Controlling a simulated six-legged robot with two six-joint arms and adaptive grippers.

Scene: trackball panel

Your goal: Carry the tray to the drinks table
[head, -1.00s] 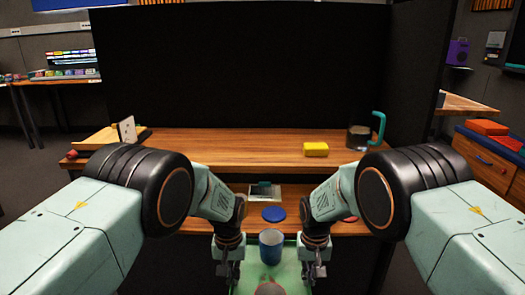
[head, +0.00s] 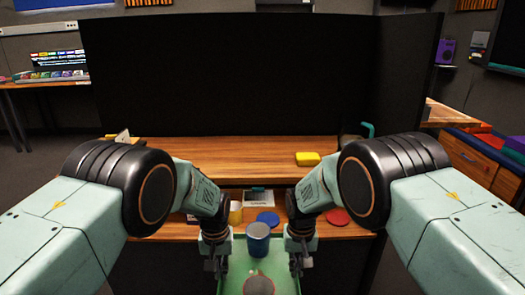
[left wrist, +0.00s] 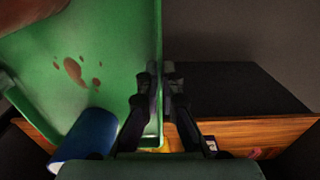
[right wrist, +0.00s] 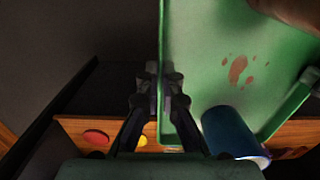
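The green tray (head: 286,275) is level in front of me in the head view, with a blue cup (head: 258,240) upright near its far end and a round grey-brown thing (head: 258,286) nearer me. My left gripper (head: 217,268) is shut on the tray's left wall, and my right gripper (head: 300,265) is shut on its right wall. The wrist views show fingers on both sides of each wall. Reddish-brown marks (left wrist: 75,70) are on the tray floor. A wooden two-level table (head: 190,150) stands ahead; I cannot tell whether the tray touches it.
The lower level holds a blue disc (head: 267,218), a red disc (head: 338,217), a yellow thing (head: 235,212) and a small pale box (head: 257,197). A yellow block (head: 307,158) is on the upper level. A black panel (head: 240,80) stands behind.

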